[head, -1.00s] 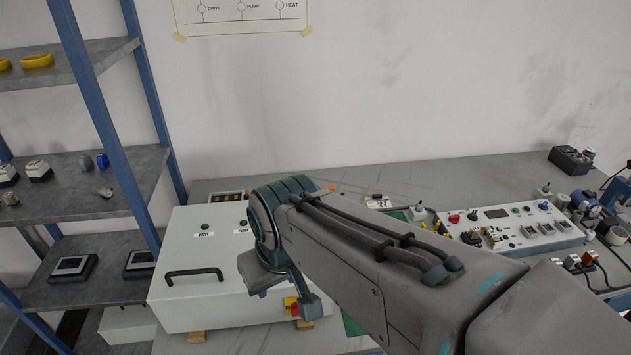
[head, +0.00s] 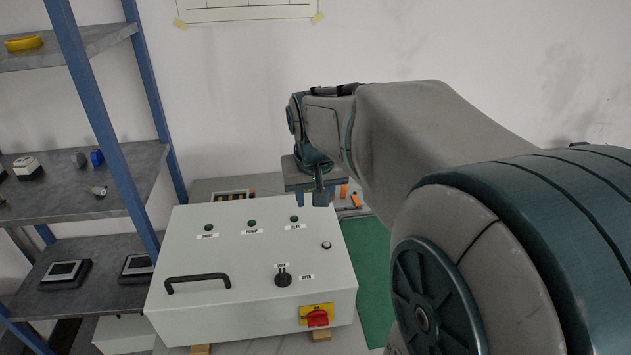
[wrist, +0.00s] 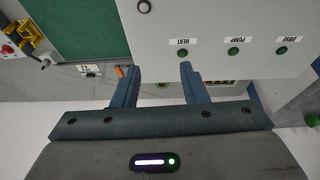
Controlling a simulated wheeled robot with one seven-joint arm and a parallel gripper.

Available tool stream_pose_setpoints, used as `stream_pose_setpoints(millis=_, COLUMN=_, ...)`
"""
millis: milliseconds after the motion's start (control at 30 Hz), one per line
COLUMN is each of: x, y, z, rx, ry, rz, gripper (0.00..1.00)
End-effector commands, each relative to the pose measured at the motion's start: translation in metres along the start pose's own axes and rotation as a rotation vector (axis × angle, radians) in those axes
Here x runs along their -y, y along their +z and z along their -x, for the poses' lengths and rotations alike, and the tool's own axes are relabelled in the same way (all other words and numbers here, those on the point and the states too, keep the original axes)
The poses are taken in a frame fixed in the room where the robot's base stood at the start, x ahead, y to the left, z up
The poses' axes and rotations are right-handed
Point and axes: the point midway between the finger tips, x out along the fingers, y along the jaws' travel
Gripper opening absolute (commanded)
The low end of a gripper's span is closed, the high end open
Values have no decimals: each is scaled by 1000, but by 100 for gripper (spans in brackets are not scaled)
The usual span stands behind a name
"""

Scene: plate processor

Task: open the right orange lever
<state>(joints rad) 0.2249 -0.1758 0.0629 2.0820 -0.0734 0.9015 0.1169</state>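An orange lever-like part (head: 344,190) shows behind the right back corner of the white box, just right of my gripper (head: 316,196). A second orange piece (head: 356,201) is close beside it. An orange part (wrist: 121,72) shows there just outside the left finger. My gripper points down over the box's back edge. The lower parts of the levers are hidden.
The white box (head: 225,265) has a black handle (head: 198,281), a latch knob (head: 283,278) and a red-yellow switch (head: 317,316). A green mat (head: 368,270) lies to its right. A blue-framed shelf (head: 75,185) stands left. The wall is behind.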

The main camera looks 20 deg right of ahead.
Motion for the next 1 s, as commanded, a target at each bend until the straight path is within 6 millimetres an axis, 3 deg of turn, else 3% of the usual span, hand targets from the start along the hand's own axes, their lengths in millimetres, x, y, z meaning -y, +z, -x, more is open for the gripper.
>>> stream_pose_setpoints(millis=33, x=-11, y=-18, z=-26, rx=1, ry=15, rz=-41, gripper=40)
stream_pose_setpoints(millis=200, x=-52, y=-78, z=-81, rx=-12, ry=54, rz=-160, gripper=40)
stream_pose_setpoints(millis=400, x=-107, y=-128, z=-145, rx=-28, ry=86, rz=-290, gripper=40)
stream_pose_setpoints(millis=633, x=-147, y=-154, z=-184, rx=-42, ry=101, rz=-374, gripper=40)
stream_pose_setpoints(millis=867, x=-155, y=-157, z=-203, rx=-42, ry=104, rz=-387, gripper=40)
stream_pose_setpoints(millis=1000, x=-158, y=-157, z=-229, rx=-40, ry=103, rz=-388, gripper=40)
